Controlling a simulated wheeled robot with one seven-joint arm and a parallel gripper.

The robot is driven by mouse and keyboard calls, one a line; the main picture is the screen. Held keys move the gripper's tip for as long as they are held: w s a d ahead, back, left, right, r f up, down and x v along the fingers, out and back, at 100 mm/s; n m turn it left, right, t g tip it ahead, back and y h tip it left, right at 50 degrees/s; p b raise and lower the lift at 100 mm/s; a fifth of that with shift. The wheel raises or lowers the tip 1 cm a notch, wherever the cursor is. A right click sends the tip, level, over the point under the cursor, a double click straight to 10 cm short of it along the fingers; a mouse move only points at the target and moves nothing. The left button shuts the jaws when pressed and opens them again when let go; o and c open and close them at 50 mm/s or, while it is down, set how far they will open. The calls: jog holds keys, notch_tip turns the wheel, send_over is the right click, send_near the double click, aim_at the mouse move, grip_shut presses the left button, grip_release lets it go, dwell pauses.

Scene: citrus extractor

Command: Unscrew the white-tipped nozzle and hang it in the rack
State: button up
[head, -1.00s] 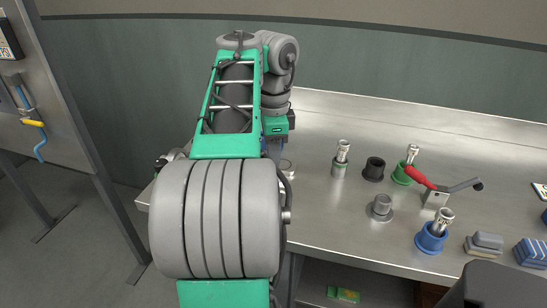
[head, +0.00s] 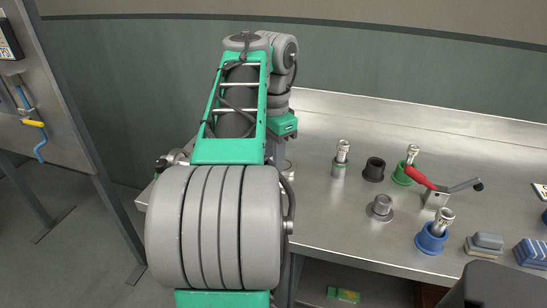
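My gripper (head: 281,138) is at the left end of the steel bench, pointing down under its green housing. My own arm hides most of its fingers, so I cannot tell whether they are open or hold anything. A metal fitting (head: 175,158) shows partly behind my arm at the left. I cannot make out a white tip on any nozzle. A black cup (head: 374,169) looks empty. No hanging rack is clearly identifiable.
The steel bench (head: 330,225) has free room at its front left. A grey flanged piece (head: 380,208) stands mid-bench. A red-handled clamp (head: 437,196) is right of it. Grey blocks (head: 484,245) and blue blocks (head: 532,252) lie at the right. A steel panel (head: 60,110) stands left.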

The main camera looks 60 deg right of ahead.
jog(key=shift+n, duration=1.8)
jog(key=o, duration=0.7)
jog(key=shift+o, duration=0.2)
jog(key=shift+m, duration=6.1)
jog(key=c, duration=0.7)
jog(key=shift+n, duration=1.8)
jog(key=shift+c, duration=0.2)
